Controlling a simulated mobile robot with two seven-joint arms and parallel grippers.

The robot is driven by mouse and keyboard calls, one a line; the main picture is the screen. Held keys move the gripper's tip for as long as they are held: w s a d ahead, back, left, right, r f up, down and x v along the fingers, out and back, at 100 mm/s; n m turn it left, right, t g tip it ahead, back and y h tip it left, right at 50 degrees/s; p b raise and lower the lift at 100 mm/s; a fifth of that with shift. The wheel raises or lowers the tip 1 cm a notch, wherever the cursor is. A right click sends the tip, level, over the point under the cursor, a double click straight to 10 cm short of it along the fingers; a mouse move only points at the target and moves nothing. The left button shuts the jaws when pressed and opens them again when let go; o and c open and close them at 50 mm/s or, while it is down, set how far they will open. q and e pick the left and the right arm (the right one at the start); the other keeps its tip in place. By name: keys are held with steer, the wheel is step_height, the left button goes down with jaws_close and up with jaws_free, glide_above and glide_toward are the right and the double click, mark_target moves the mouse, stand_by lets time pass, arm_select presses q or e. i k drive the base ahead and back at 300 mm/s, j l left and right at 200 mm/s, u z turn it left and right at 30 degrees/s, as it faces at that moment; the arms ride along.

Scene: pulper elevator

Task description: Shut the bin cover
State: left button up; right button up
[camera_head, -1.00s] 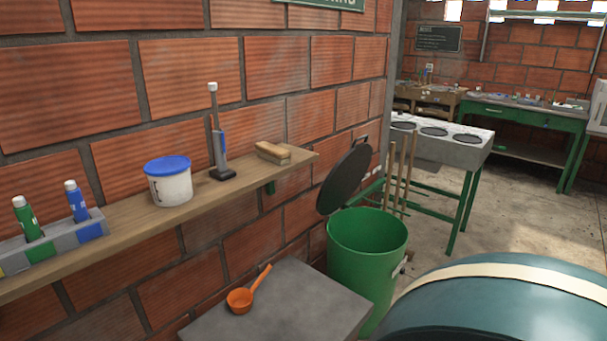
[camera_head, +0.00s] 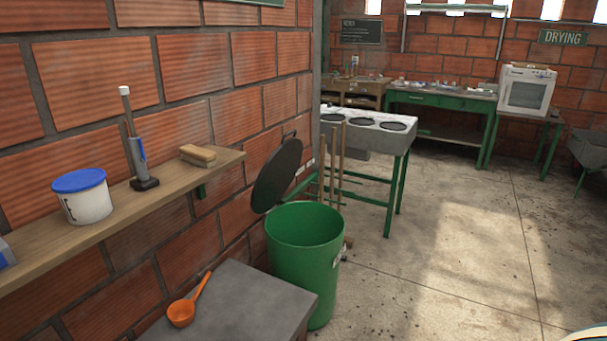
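The green bin (camera_head: 306,262) stands on the floor beside the brick wall, just past a grey block. Its mouth is open. The dark round bin cover (camera_head: 277,175) is raised and tilted at the bin's back left, near the wall, with a small handle on its upper side. Neither of my grippers shows in the head view.
A grey block (camera_head: 250,300) with an orange scoop (camera_head: 182,313) on top stands in front of the bin. A wooden wall shelf (camera_head: 120,218) holds a white tub with a blue lid (camera_head: 82,197), an upright tool (camera_head: 138,150) and a brush (camera_head: 198,155). Open floor (camera_head: 440,250) lies to the right.

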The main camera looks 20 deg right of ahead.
mark_target(278, 173)
steer(key=z, duration=0.65)
steer(key=i+l, duration=1.35)
steer(key=i+j+u, duration=0.05)
